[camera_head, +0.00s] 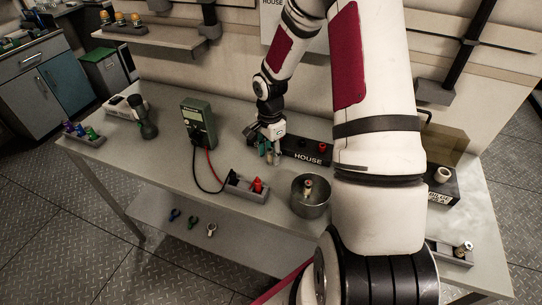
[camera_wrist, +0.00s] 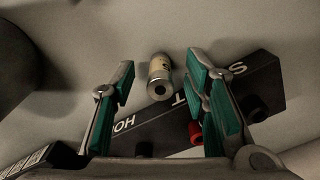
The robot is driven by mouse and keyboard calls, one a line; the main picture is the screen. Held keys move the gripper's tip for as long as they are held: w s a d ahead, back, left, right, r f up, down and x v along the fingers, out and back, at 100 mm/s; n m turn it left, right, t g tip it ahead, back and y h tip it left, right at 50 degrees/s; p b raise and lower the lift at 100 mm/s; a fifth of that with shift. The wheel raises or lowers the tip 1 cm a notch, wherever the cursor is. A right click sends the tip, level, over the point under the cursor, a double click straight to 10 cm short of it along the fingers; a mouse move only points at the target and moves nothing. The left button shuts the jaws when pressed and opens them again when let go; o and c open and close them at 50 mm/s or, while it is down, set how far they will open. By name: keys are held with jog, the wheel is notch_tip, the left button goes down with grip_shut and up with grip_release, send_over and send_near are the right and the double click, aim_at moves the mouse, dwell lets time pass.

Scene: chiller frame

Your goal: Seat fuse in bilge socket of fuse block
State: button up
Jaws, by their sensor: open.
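A cream cylindrical fuse with metal caps (camera_wrist: 160,77) shows in the wrist view, between the two fingers of my gripper (camera_wrist: 160,88) and apart from both. The gripper is open, with teal pads. In the head view my gripper (camera_head: 271,149) is low over the table at the left end of the black HOUSE block (camera_head: 308,151), and the fuse there is hidden or too small to tell. A dark block with partly readable white lettering, seemingly BILGE (camera_head: 441,192), stands at the right with a pale round part on top. My arm partly hides it.
A metal bowl (camera_head: 311,205) holding a small cylinder stands in front of the HOUSE block. A green meter (camera_head: 199,123) with leads, a grey tray (camera_head: 247,192) and a dark flashlight (camera_head: 145,119) are to the left. A small tray (camera_head: 450,256) lies at lower right.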

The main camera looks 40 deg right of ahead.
aim_at(270, 150)
jog(key=shift+f, duration=0.2)
grip_shut()
notch_tip(270, 150, up, 10)
jog(key=shift+r+b, duration=0.1)
jog(key=shift+b, duration=0.2)
dwell(0.3)
